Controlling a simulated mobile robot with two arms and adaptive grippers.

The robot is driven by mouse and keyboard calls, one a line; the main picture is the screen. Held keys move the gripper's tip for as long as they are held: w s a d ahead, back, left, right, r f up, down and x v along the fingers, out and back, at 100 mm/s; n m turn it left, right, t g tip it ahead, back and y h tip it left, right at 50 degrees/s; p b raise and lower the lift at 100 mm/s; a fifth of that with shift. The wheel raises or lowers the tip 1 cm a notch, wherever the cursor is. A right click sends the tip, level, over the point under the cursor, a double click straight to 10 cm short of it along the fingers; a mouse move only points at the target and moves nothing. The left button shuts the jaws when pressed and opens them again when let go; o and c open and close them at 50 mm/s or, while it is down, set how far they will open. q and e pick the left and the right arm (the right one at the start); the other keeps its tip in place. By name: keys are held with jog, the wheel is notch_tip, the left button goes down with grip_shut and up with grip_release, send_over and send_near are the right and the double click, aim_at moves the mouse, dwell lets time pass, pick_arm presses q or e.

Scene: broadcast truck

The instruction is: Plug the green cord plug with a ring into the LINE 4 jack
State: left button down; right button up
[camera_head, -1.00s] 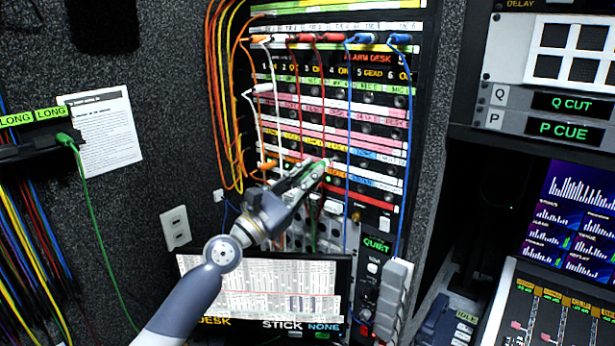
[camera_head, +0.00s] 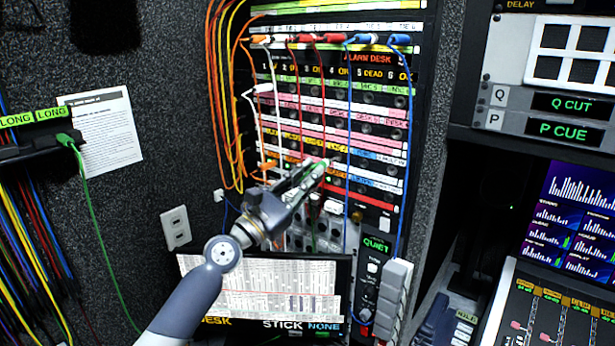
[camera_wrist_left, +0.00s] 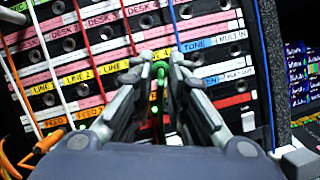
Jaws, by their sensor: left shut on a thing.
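My left gripper (camera_head: 322,165) reaches up from the lower left to the jack panel (camera_head: 385,212). It is shut on a green plug (camera_head: 317,172). In the left wrist view the plug (camera_wrist_left: 160,70) shows between the fingertips (camera_wrist_left: 160,62), pointing at the panel, with green cord hanging below. I cannot tell whether its tip is in a jack, and no ring can be made out. The yellow LINE 1 label (camera_wrist_left: 38,89) and LINE 2 label (camera_wrist_left: 77,78) show left of my fingers. The LINE 4 label and its jack are not readable; my fingers cover part of that row.
White, red and blue cords hang across the panel on both sides of my gripper. Orange plugs (camera_head: 267,165) sit to its left. Another green plug (camera_head: 65,140) sits in a black holder at far left. A monitor (camera_head: 262,290) stands below.

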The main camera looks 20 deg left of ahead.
aim_at(324, 164)
pick_arm(q)
jog(key=shift+w+d, duration=0.1)
jog(key=shift+w, duration=0.25)
jog(key=shift+w+d+b, duration=0.1)
jog(key=shift+w+b, duration=0.2)
jog(key=shift+w+d+b, duration=0.25)
jog(key=shift+w+b, duration=0.05)
jog(key=shift+w, duration=0.25)
jog(key=shift+w+d+b, duration=0.2)
jog(key=shift+w+b, duration=0.05)
jog(key=shift+w, duration=0.3)
jog(key=shift+w, duration=0.15)
jog(key=c, duration=1.5)
grip_release()
jog(key=shift+d, duration=0.1)
